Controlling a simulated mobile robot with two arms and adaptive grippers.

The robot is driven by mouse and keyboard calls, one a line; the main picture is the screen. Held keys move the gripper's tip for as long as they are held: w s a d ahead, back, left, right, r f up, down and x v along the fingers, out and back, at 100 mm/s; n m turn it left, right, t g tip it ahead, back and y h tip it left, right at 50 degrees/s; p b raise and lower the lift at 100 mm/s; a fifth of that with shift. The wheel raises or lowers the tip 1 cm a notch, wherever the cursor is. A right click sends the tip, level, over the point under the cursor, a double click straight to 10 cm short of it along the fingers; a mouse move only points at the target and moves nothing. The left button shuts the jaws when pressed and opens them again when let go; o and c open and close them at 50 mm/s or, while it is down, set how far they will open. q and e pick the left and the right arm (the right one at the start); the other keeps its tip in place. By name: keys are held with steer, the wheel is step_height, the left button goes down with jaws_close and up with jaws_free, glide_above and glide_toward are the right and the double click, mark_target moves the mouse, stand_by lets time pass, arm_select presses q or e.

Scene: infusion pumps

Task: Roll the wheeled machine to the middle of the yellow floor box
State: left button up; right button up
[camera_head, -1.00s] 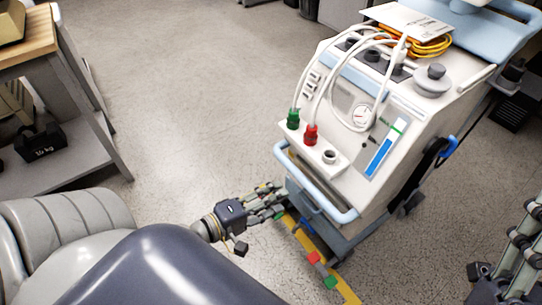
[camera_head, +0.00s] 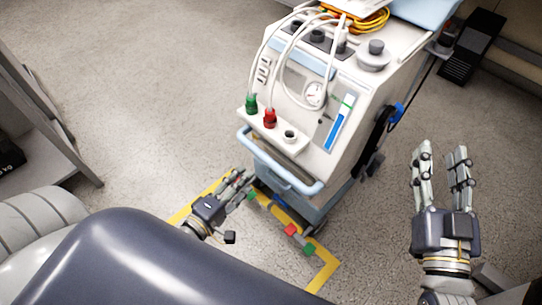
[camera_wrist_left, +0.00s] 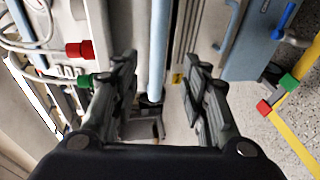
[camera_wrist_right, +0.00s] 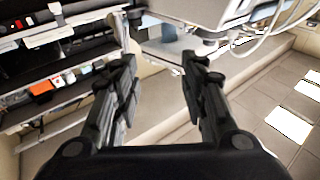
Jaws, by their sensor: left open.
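The wheeled machine (camera_head: 300,110) is a white cabinet with a light blue front push bar (camera_head: 275,165), hoses and a gauge. It stands upright at the far edge of the yellow floor box (camera_head: 326,268), whose tape and corner show in front of its base. My left gripper (camera_head: 240,182) is open just below the left end of the bar. In the left wrist view the bar (camera_wrist_left: 158,50) runs between the spread fingers; contact cannot be told. My right gripper (camera_head: 442,150) is open and empty, to the right of the machine and apart from it.
Red (camera_head: 290,230) and green (camera_head: 309,248) markers lie along the tape. A grey shelf unit (camera_head: 60,150) stands at the left. A black pedal-like object (camera_head: 472,45) lies at the upper right. Floor left of the machine is clear. Yellow cable is coiled on top of the machine.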

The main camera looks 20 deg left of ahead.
arm_select(q)
steer(key=y+p, duration=0.1)
steer(key=p, duration=0.1)
steer(key=n+y+p, duration=0.2)
steer(key=p, duration=0.2)
glide_toward(271, 167)
steer(key=w, duration=0.3)
steer(key=w+f, duration=0.1)
steer(key=w, duration=0.3)
steer(key=w+f+b, duration=0.1)
steer(key=w, duration=0.3)
steer(key=shift+w+a+f, duration=0.1)
steer(key=shift+a, duration=0.1)
arm_select(e)
steer(key=s+d+f+g+h, duration=0.2)
steer(key=s+d+f+g, duration=0.1)
steer(key=s+f+g, duration=0.5)
steer(key=s+d+f+g+h, duration=0.2)
steer(key=s+d+f+g, duration=0.2)
steer(key=f, duration=0.9)
steer(key=s+g, duration=0.3)
steer(key=s, duration=0.2)
steer(key=shift+s+d+f+m+g+h, duration=0.15)
steer(key=shift+s+d+m+g+h, duration=0.15)
steer(key=shift+s+m+g, duration=0.1)
arm_select(q)
jaws_close()
